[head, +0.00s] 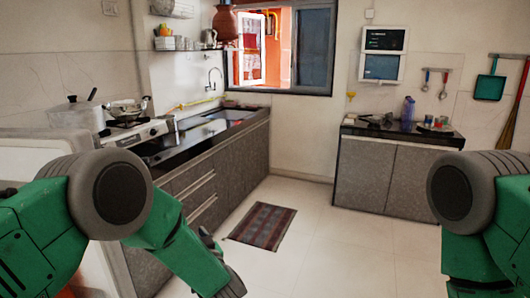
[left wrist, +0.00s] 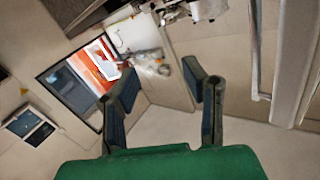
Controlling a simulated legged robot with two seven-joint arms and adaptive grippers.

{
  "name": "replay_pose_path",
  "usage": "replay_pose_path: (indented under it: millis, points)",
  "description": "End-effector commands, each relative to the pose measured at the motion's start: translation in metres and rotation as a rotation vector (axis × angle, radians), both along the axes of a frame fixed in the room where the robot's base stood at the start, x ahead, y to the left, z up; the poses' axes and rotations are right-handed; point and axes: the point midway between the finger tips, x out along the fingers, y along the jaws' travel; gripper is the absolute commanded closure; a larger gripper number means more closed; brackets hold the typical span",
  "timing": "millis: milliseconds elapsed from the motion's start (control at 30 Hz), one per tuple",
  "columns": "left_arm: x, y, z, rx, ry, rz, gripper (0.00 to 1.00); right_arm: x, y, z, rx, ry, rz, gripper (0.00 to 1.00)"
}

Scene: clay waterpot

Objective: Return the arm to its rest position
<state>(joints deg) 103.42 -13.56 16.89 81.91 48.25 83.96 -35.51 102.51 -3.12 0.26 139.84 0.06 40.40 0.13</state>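My left arm (head: 160,225) comes in from the left in the head view and points down toward the floor in front of the left counter. In the left wrist view my left gripper (left wrist: 165,88) is open, its dark fingers apart with nothing held between them. My right arm (head: 470,215) stands at the right edge of the head view; its gripper is out of view. A brown clay pot (head: 225,24) is high up by the left side of the window, away from both arms.
The left counter (head: 210,150) with sink and stove (head: 135,130) runs close beside my left arm. A lower counter (head: 385,175) stands at the back right. A striped mat (head: 264,226) lies on the floor. Open floor (head: 340,240) lies between my arms.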

Motion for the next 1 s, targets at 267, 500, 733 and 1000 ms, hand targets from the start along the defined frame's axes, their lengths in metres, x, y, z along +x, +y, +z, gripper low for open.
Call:
replay_pose_path:
  millis: [267,500,733,1000]
  points:
    - [-0.138,0.034,-0.153,-0.148,0.55,-0.342,0.61,0.0,0.0,0.0,0.0,0.0,0.0,0.1]
    - [-0.308,0.067,-0.207,-0.34,1.024,-0.393,0.61,0.0,0.0,0.0,0.0,0.0,0.0,0.1]
    - [-0.428,0.086,-0.202,-0.477,1.328,-0.353,0.61,0.0,0.0,0.0,0.0,0.0,0.0,0.1]
    - [-0.46,0.089,-0.195,-0.514,1.41,-0.336,0.61,0.0,0.0,0.0,0.0,0.0,0.0,0.1]
